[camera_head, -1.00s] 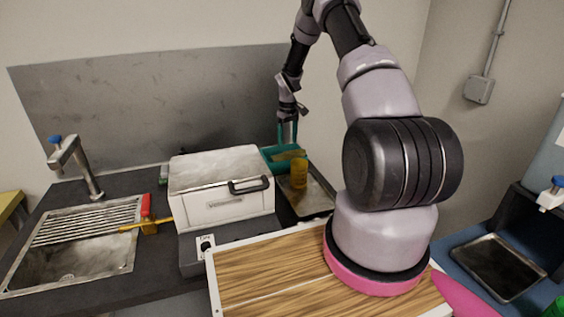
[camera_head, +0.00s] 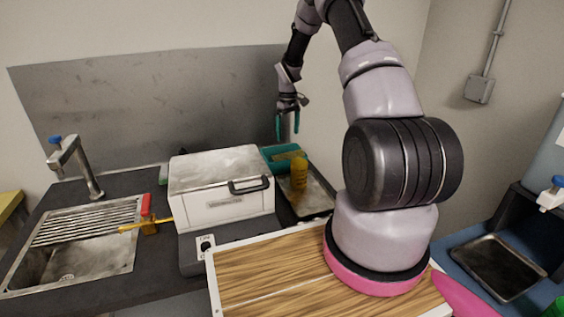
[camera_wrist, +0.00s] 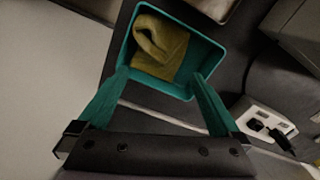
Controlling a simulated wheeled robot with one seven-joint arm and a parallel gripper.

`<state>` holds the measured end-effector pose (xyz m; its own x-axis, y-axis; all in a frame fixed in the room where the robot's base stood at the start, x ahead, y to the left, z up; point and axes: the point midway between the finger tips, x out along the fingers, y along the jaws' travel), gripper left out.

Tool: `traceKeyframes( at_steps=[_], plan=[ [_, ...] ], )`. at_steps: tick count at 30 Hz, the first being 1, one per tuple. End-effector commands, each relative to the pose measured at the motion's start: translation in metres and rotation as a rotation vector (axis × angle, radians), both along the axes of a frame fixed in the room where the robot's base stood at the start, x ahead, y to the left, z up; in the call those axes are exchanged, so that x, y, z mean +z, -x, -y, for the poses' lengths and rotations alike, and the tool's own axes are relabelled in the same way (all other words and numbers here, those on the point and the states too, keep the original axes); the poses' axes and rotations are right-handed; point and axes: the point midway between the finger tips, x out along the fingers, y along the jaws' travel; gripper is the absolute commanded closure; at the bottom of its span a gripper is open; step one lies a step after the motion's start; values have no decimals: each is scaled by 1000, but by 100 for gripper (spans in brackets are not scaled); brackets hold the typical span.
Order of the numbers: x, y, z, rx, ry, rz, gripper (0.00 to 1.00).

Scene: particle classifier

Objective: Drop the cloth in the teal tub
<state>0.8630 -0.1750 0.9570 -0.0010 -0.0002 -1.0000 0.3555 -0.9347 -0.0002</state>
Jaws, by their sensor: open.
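The teal tub (camera_head: 270,160) stands on the back of the counter behind the white box, and it fills the upper middle of the wrist view (camera_wrist: 125,50). A folded olive-yellow cloth (camera_wrist: 165,48) lies inside the tub in the wrist view. My gripper (camera_head: 288,135) is open and empty above the tub. In the wrist view its two teal fingers (camera_wrist: 163,78) are spread over the tub's near side, apart from the cloth.
A white lidded box (camera_head: 222,190) stands left of the tub. A yellow cylinder (camera_head: 299,175) stands on a metal tray (camera_head: 318,196) in front of the tub. The sink (camera_head: 75,255) and tap (camera_head: 75,165) are at the left. The back wall is close behind the tub.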

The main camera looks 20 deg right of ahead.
Motion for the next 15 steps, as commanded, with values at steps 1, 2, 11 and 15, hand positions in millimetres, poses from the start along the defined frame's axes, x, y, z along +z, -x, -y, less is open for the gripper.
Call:
traceKeyframes(
  at_steps=[1, 2, 11, 15],
  plan=[
    [6, -1, 0, 0, 1, 3, 0],
    [9, -1, 0, 0, 1, 4, 0],
    [18, 0, 0, 0, 0, 0, 0],
    [20, 0, 0, 0, 0, 1, 0]
  ],
)
